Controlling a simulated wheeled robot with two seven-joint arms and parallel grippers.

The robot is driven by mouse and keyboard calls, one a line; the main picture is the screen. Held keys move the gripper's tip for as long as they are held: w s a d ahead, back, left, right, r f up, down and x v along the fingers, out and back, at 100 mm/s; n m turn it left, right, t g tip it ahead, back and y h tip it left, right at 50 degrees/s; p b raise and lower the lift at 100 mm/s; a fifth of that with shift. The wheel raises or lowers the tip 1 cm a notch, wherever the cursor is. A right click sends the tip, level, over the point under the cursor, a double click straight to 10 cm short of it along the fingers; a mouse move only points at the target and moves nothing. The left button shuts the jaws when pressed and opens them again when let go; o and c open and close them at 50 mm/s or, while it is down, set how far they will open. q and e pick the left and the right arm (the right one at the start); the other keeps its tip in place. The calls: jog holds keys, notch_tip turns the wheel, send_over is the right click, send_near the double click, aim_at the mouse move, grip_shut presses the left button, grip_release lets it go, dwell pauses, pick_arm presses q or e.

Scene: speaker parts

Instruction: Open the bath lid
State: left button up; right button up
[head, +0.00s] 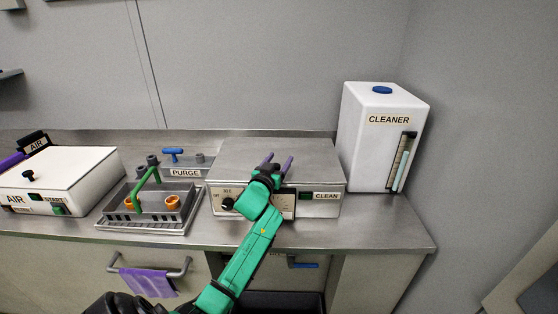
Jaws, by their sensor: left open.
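The bath is a steel box labelled CLEAN (325,204) on the counter. Its lid (225,168) is a flat steel top and lies closed. My left gripper (278,161) is at the front part of the bath, over the lid, with its two purple fingers apart and pointing toward the back. Nothing shows between the fingers. I cannot tell whether they touch the lid. My green arm hides part of the bath's front panel and its middle. My right gripper is not in view.
A white CLEANER tank (372,150) stands right of the bath. A steel tray (125,220) with a green handle and orange cups sits left, before the PURGE block (185,173). A white AIR box (60,170) is far left. A purple cloth (148,282) hangs below the counter (385,235).

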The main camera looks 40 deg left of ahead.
pick_arm(q)
grip_shut()
dwell(1.4)
